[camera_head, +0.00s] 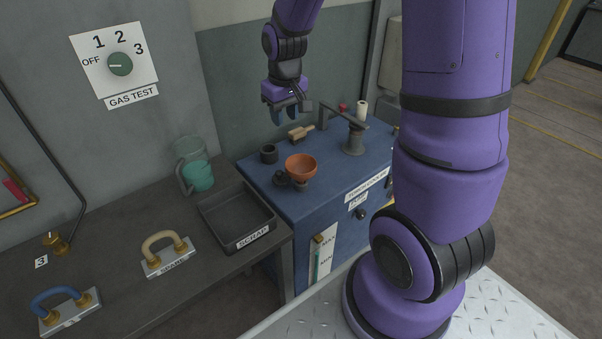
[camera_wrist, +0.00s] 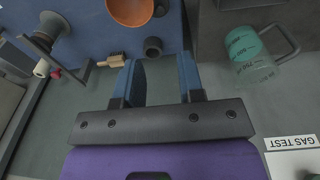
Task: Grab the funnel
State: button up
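The orange funnel (camera_head: 301,166) sits mouth up on dark hardware on the blue cabinet top (camera_head: 330,168). What is under it is partly hidden. In the wrist view the funnel (camera_wrist: 131,10) is cut off by the top edge, beyond the fingers. My gripper (camera_head: 288,112) hangs above the back of the cabinet, behind and higher than the funnel, and does not touch it. In the wrist view my gripper (camera_wrist: 160,65) has its two blue fingers well apart with nothing between them.
On the cabinet stand a dark cup (camera_head: 268,153), a wooden brush (camera_head: 300,133) and a dark post with a lever (camera_head: 353,141). To the left are a teal jug (camera_head: 196,175) and a SCRAP tray (camera_head: 237,222). A wall rises behind.

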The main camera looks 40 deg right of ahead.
jog(key=g, duration=0.1)
send_over(290, 174)
notch_tip(290, 174, down, 10)
jog(key=shift+w+d+f, duration=0.1)
jog(key=shift+f, duration=2.8)
jog(key=shift+w+d+f, duration=0.1)
jog(key=shift+f, duration=2.75)
grip_shut()
